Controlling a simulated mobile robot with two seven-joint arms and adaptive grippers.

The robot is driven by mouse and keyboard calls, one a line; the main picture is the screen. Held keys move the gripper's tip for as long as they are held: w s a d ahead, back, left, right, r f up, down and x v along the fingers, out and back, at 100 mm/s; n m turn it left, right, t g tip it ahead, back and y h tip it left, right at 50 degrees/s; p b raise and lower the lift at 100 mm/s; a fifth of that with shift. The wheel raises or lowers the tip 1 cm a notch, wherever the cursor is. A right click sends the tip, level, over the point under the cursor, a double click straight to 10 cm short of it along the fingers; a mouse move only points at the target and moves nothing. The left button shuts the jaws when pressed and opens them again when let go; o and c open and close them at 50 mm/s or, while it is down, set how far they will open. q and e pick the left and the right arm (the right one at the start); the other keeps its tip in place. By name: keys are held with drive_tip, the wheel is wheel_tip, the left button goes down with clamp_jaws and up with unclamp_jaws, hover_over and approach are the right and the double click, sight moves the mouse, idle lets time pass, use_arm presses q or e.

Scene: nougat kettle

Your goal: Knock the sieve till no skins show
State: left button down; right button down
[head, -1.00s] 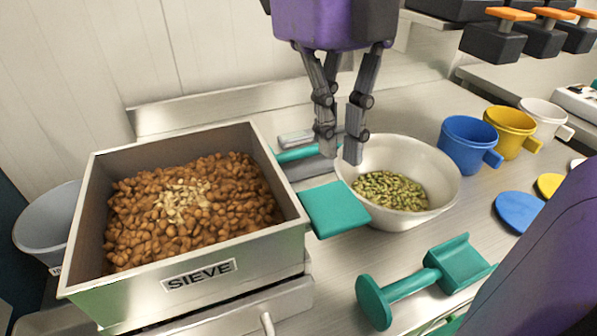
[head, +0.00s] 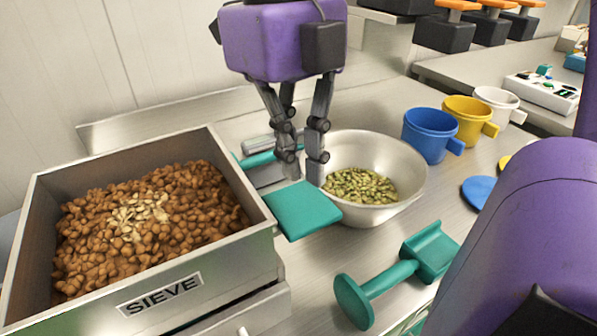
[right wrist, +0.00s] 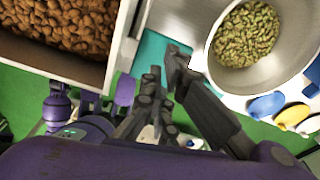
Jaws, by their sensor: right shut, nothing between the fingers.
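The sieve (head: 160,293) is a square metal box at the left of the head view, labelled SIEVE and filled with brown nuts (head: 195,210). A patch of pale skins (head: 138,215) shows on top of the nuts near the middle. A teal flat pad (head: 302,209) juts from the sieve's right side. My right gripper (head: 302,172) is shut and empty, pointing down over the pad's far edge. Whether it touches the pad I cannot tell. In the right wrist view the gripper (right wrist: 164,72) shows between the sieve wall and a bowl. My left gripper is not in view.
A metal bowl (head: 405,185) of green pistachios stands close right of the gripper. A teal scoop (head: 432,252) lies in front of it. Blue (head: 428,138), yellow (head: 470,122) and white (head: 497,103) cups stand at the right. The counter between scoop and bowl is clear.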

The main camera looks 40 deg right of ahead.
sight(283, 189)
wheel_tip(283, 189, down, 3)
drive_tip(key=shift+s+f+b, duration=0.1)
drive_tip(key=shift+s+b, duration=0.05)
drive_tip(key=shift+b, duration=0.55)
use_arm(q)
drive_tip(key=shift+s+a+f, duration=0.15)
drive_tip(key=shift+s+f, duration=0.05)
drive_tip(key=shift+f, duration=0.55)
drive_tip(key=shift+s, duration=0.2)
